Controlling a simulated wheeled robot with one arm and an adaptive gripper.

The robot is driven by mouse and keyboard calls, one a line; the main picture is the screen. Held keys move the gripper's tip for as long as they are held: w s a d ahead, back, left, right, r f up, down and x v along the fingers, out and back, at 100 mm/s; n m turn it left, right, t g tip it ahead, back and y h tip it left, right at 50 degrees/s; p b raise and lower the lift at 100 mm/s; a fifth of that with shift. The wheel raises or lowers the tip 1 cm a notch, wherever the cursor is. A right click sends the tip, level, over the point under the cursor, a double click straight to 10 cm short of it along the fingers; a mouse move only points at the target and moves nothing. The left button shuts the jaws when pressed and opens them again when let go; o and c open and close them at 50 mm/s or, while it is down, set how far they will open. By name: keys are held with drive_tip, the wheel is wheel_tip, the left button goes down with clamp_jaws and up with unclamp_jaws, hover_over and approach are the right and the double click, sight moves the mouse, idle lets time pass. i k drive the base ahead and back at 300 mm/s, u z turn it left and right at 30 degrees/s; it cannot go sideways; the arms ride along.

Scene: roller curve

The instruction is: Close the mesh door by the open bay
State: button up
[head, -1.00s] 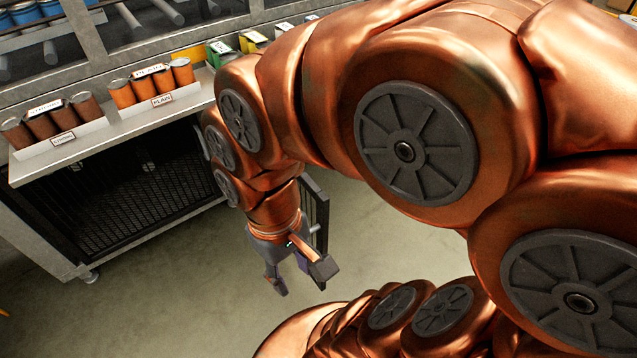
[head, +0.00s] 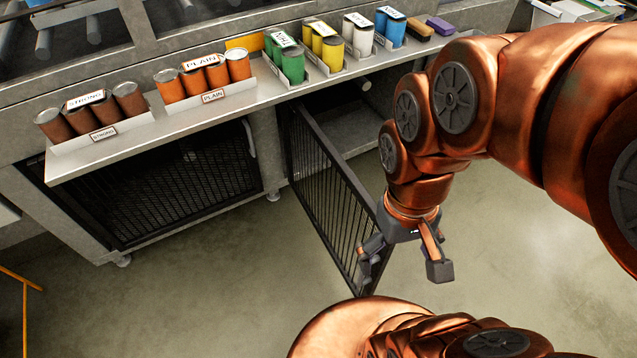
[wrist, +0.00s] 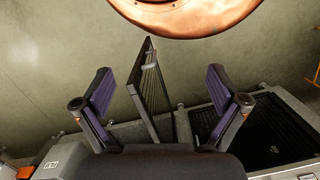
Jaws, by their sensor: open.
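The black mesh door (head: 325,190) stands swung out from the counter front, hinged beside the open bay (head: 352,128), whose pale inner shelf shows to its right. My gripper (head: 405,262) is open and low near the door's free end. In the head view, one finger overlaps the door's outer edge and the other is to the right, over the floor. In the wrist view, the door (wrist: 154,88) appears edge-on between the spread fingers of my gripper (wrist: 159,72). I cannot tell whether a finger touches it.
The counter ledge (head: 165,138) above holds brown, orange, green, yellow, white and blue cans in labelled racks. A shut mesh panel (head: 180,185) is left of the bay. The floor (head: 220,285) left of the door is clear. My copper base lies close in front.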

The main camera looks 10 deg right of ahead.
sight(380, 261)
drive_tip(key=k, duration=0.9)
drive_tip(key=u, duration=1.95)
drive_tip(key=i, duration=1.15)
drive_tip(key=z, duration=2)
